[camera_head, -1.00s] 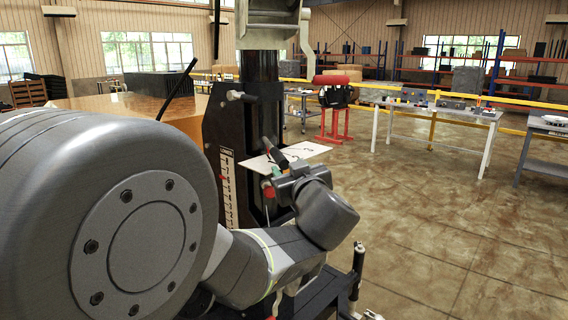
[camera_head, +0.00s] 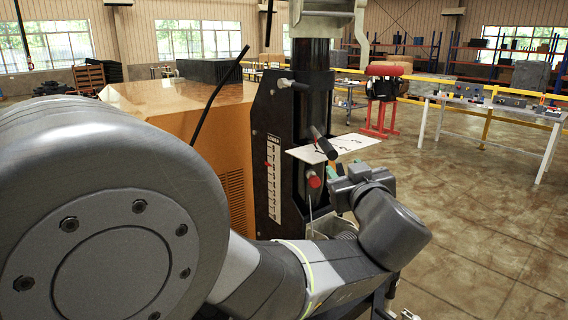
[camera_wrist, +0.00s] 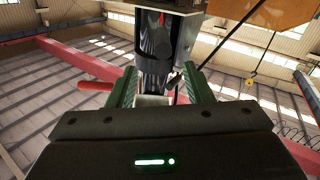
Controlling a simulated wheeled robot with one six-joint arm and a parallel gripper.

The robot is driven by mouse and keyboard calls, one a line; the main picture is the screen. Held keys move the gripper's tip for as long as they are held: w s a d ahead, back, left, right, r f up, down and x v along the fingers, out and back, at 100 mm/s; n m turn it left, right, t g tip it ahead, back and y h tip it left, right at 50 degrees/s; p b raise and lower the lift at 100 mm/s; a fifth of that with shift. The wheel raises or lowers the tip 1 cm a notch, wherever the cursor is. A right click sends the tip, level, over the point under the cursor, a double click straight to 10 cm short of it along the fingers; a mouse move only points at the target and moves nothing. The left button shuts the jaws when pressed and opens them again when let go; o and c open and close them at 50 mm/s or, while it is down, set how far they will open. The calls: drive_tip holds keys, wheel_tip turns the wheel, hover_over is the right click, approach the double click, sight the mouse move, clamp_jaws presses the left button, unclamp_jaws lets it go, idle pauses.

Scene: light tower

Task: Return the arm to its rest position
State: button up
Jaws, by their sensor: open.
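My gripper (camera_head: 334,176) is beside the light tower's black mast (camera_head: 312,100), in front of its panel, with my grey arm reaching in from the left. In the wrist view, my gripper's two green fingers (camera_wrist: 160,88) stand apart with nothing visible held between them. The mast (camera_wrist: 155,60) shows beyond the gap. A black lever with a red end (camera_head: 325,147) and a red knob (camera_head: 313,180) are just left of the gripper, apart from it in the head view. My large grey joint hides the lower left.
A white plate (camera_head: 340,147) juts from the mast just above my gripper. The tower's orange housing (camera_head: 180,110) stands behind my arm. A red stand (camera_head: 383,115) and a grey table (camera_head: 490,112) are farther back. The floor on the right is clear.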

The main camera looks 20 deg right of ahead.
sight(330, 148)
drive_tip(key=w, duration=0.4)
drive_tip(key=w+d, duration=0.1)
drive_tip(key=w, duration=0.4)
drive_tip(key=w+d, duration=0.1)
drive_tip(key=w, duration=0.3)
drive_tip(key=shift+w, duration=0.3)
